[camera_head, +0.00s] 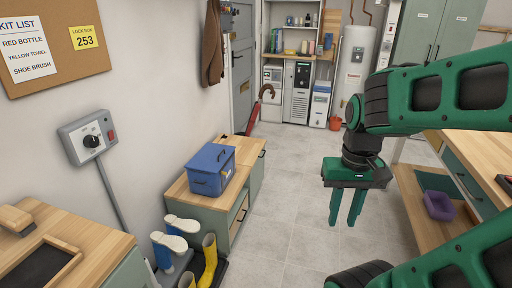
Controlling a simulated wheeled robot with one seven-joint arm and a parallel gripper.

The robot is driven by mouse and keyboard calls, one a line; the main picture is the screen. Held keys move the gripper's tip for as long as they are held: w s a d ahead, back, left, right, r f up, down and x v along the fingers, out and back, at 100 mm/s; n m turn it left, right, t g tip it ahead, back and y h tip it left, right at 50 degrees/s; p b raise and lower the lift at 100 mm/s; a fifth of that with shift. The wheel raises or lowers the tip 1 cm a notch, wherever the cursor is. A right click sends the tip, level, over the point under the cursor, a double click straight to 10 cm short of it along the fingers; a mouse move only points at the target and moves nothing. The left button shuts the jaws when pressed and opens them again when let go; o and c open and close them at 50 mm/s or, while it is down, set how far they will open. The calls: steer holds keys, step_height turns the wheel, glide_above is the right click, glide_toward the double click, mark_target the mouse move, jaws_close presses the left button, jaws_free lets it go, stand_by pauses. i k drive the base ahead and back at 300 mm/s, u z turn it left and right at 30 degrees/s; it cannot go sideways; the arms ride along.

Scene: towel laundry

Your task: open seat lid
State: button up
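A low bench (246,147) with a wooden top and grey-green sides stands against the left wall. Its wooden top looks flat and closed; I cannot tell where a seat lid starts or ends. A blue lidded box (211,169) with a dark handle sits on top of the bench and covers much of it. My gripper (344,222) is green, points down and hangs over the floor to the right of the bench, apart from it. Its two fingers are apart with nothing between them.
A wooden-topped cabinet (104,240) is at the near left. A workbench with a purple bin (439,206) is on the right. The tiled floor (290,180) between is clear.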

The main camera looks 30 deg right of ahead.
mark_target(247, 149)
steer(key=u, duration=0.1)
steer(key=i, duration=0.25)
steer(key=z, duration=1.3)
steer(key=i, duration=2.7)
steer(key=u, duration=0.9)
